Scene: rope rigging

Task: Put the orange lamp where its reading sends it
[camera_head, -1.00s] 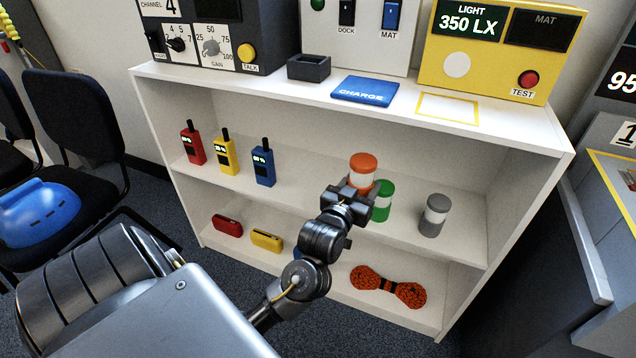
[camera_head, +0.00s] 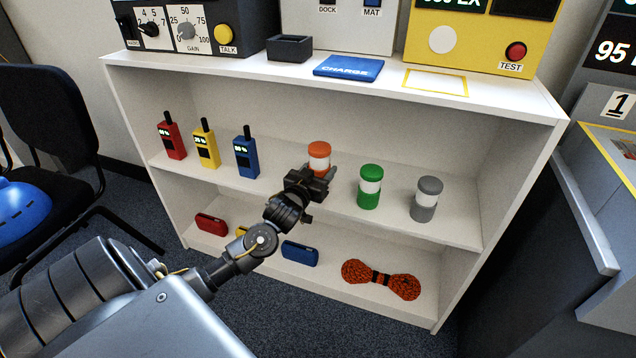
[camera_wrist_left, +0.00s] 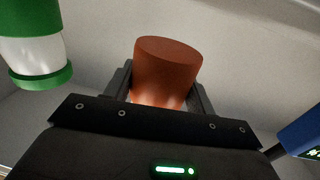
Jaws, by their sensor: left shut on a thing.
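The orange lamp (camera_head: 319,152) has an orange cap and a white band; it is at the middle shelf, left of the green lamp. My left gripper (camera_head: 322,172) is shut on it, and its fingers hide the lower part. In the left wrist view the orange lamp (camera_wrist_left: 168,68) sits between the two fingers (camera_wrist_left: 163,95). From these views I cannot tell whether its base touches the shelf. The yellow test box (camera_head: 485,35) stands on the shelf top, its display cut off by the picture's top edge. My right gripper is not in view.
The green lamp (camera_head: 369,187) and grey lamp (camera_head: 426,199) stand to the right. Red (camera_head: 170,137), yellow (camera_head: 206,147) and blue radios (camera_head: 246,155) stand left. A blue charge mat (camera_head: 349,68), dark tray (camera_head: 289,48) and yellow-framed square (camera_head: 436,82) are on top.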

